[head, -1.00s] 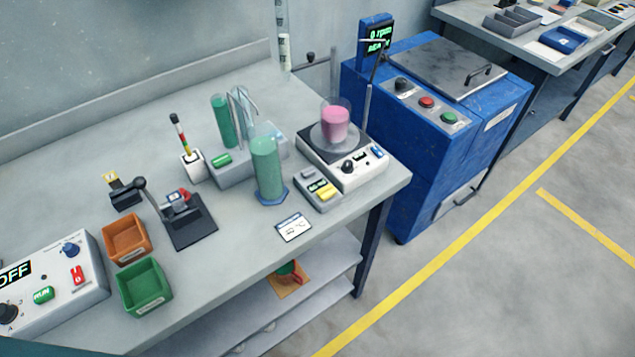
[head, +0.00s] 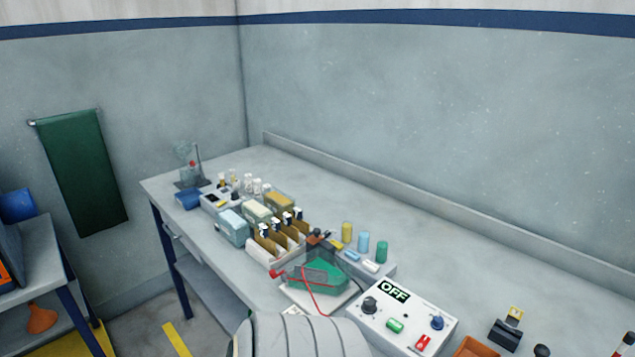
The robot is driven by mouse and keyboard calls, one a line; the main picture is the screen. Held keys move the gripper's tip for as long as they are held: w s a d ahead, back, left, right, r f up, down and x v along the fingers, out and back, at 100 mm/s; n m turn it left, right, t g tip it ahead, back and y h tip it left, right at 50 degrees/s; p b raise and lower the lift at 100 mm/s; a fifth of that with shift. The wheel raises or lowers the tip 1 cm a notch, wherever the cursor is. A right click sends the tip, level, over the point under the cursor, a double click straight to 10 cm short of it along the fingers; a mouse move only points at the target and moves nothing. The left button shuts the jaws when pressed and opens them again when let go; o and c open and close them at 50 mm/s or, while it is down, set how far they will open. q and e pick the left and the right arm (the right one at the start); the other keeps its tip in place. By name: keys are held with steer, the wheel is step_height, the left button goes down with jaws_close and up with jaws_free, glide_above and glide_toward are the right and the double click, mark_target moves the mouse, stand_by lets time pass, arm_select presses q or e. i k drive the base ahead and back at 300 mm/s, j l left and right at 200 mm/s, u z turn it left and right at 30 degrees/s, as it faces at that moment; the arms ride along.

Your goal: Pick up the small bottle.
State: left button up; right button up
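Several small pale bottles (head: 257,187) stand close together near the far left end of the workbench, behind a row of boxes. They are too small to tell apart well, and I cannot tell which one the task means. Several dark-topped items (head: 287,219) stand in a brown-and-white rack in front of them; whether these are bottles is unclear. Neither of my grippers shows in the head view.
A white control box (head: 403,318) reading OFF, a green tray (head: 320,272) with a red wire, and yellow, blue and green cylinders (head: 363,244) stand on the workbench (head: 450,240). Its rear right stretch is clear. A green cloth (head: 85,170) hangs at left.

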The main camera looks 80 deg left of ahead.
mark_target(248, 181)
steer(key=j+u, duration=0.2)
steer(key=u, duration=0.15)
steer(key=k+j+u, duration=0.1)
steer(key=j+u, duration=0.15)
steer(key=u, duration=0.15)
steer(key=j+u, duration=0.45)
steer(key=j, duration=0.4)
steer(key=i+j+u, duration=0.1)
steer(key=j, duration=0.45)
steer(key=j+u, duration=0.1)
steer(key=j, duration=0.4)
steer(key=i+j+u, duration=0.1)
steer(key=j, duration=0.4)
steer(key=i+j+u, duration=0.1)
steer(key=j, duration=0.4)
steer(key=i+j, duration=0.15)
steer(key=j, duration=0.35)
steer(key=j+u, duration=0.05)
